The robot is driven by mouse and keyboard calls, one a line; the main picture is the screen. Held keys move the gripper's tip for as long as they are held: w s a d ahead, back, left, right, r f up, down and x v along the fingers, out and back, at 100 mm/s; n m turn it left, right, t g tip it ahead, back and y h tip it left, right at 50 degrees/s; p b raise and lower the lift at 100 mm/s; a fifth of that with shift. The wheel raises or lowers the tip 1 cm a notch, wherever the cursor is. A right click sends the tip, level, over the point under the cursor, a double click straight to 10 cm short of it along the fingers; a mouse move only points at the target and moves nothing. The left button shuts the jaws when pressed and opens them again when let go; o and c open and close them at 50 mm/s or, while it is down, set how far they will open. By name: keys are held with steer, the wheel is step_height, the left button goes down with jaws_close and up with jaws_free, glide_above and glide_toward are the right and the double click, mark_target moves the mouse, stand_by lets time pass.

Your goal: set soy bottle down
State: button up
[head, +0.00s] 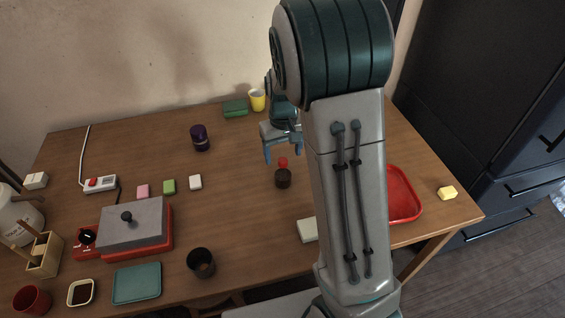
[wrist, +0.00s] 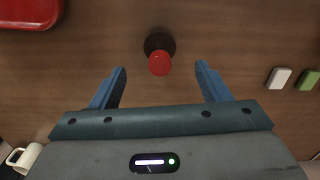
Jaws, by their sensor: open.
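The soy bottle (head: 283,178) is dark with a red cap and stands upright on the wooden table, near the middle. In the wrist view the bottle (wrist: 160,62) is seen from above, its red cap ahead of the fingertips and roughly centred between them. My gripper (head: 282,150) is open and empty, behind the bottle in the head view. Its two blue fingers (wrist: 160,75) are spread wide and apart from the bottle.
A red tray (head: 402,196) lies to the right, partly behind my arm. A white block (head: 307,230) is near the bottle. A purple jar (head: 200,138), yellow cup (head: 257,100) and green block (head: 236,107) stand farther back. Bare table surrounds the bottle.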

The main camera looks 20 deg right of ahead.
step_height(320, 180, up, 4)
steer(key=shift+r, duration=0.25)
steer(key=shift+s+r, duration=0.15)
steer(key=shift+r, duration=0.4)
steer(key=s+r+t, duration=0.1)
steer(key=s+r, duration=0.1)
steer(key=s, duration=0.8)
steer(key=s+r+m+t, duration=0.1)
steer(key=s+r, duration=0.2)
steer(key=s, duration=0.7)
steer(key=shift+s+a+r+m+t, duration=0.2)
steer(key=shift+a+r+m+t, duration=0.05)
steer(key=shift+r+m+t, duration=0.1)
